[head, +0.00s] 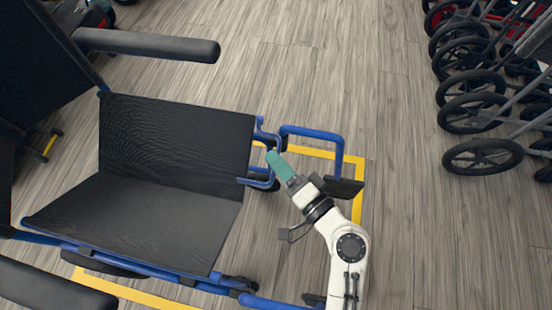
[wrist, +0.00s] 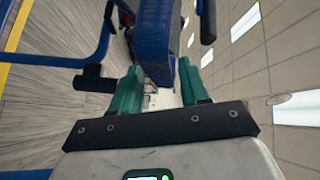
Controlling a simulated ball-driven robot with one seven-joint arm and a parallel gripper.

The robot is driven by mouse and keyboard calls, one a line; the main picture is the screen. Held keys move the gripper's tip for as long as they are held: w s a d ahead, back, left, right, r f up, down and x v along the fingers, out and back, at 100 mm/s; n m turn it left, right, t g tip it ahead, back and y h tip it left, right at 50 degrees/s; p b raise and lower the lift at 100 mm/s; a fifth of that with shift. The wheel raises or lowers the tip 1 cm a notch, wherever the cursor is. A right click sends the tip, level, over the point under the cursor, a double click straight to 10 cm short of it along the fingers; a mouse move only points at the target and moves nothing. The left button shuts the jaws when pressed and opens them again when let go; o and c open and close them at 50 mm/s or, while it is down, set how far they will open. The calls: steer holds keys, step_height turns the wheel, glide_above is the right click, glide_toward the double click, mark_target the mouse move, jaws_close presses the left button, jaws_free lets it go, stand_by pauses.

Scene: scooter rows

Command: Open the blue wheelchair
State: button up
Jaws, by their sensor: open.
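The blue wheelchair (head: 312,131) fills the left of the head view. Its blue frame shows at the front and near side, with padded black armrests. Its black seat (head: 160,215) is spread in two panels that meet at a crease, sagging there in a V. My gripper (head: 272,160) is open beside the front edge of the seat, close to the blue front tubes.
A yellow floor outline (head: 357,200) surrounds the wheelchair. Folded wheeled frames (head: 483,155) stand in a row at the right. The wood floor between that row and the wheelchair is clear. A dark footplate (head: 343,188) lies close to my arm.

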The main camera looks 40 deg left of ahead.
steer(key=shift+a, duration=0.7)
steer(key=shift+c, duration=0.3)
jaws_close()
steer(key=shift+w, duration=0.1)
